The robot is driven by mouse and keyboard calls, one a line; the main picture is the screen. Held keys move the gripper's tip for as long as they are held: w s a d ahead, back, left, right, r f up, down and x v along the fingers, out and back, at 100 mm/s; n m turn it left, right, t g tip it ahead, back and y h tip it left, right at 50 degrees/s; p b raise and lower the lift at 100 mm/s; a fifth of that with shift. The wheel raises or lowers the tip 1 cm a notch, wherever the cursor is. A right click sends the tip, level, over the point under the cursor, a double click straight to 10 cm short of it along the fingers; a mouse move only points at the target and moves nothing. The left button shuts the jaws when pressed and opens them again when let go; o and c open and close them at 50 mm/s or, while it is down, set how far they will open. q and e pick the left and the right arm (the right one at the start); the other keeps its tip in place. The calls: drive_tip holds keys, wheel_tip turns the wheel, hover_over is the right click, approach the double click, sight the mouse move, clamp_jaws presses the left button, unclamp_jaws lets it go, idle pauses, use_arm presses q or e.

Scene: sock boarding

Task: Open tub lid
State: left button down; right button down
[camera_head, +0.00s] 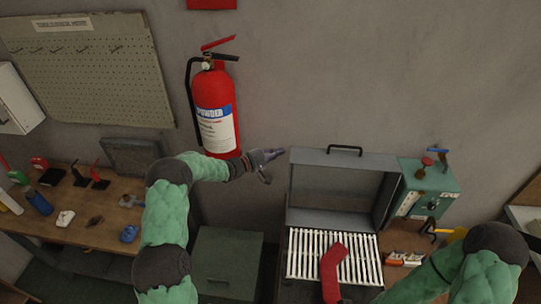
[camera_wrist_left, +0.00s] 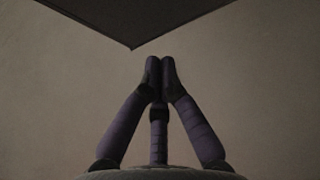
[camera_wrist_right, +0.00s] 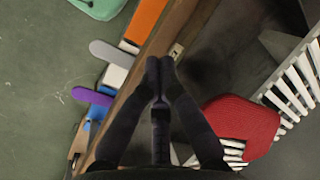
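The grey metal tub (camera_head: 287,250) stands right of centre in the head view. Its lid (camera_head: 345,182), with a dark handle (camera_head: 345,150) on its upper edge, stands raised behind a white slatted rack (camera_head: 310,250). A dark panel, apparently the lid (camera_wrist_left: 130,18), fills the top of the left wrist view.
A red knitted sock (camera_head: 331,268) lies over the rack. A green box (camera_head: 432,185) stands right of the lid. A red extinguisher (camera_head: 215,105) hangs above my left arm. A wooden bench (camera_head: 95,225) with tools is at left, and a dark green chest (camera_head: 228,262) is beside the tub.

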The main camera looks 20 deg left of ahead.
use_arm(q)
drive_tip(key=x, duration=0.3)
drive_tip(key=shift+w+d, duration=0.1)
drive_tip(key=shift+d, duration=0.05)
idle(0.3)
drive_tip(key=s+d+r+m+t+h, duration=0.1)
drive_tip(key=s+d+r+m, duration=0.1)
drive_tip(key=s, duration=0.9)
drive_tip(key=shift+r+p, duration=0.3)
drive_tip(key=shift+r, duration=0.45)
drive_tip(key=shift+s+d, duration=0.15)
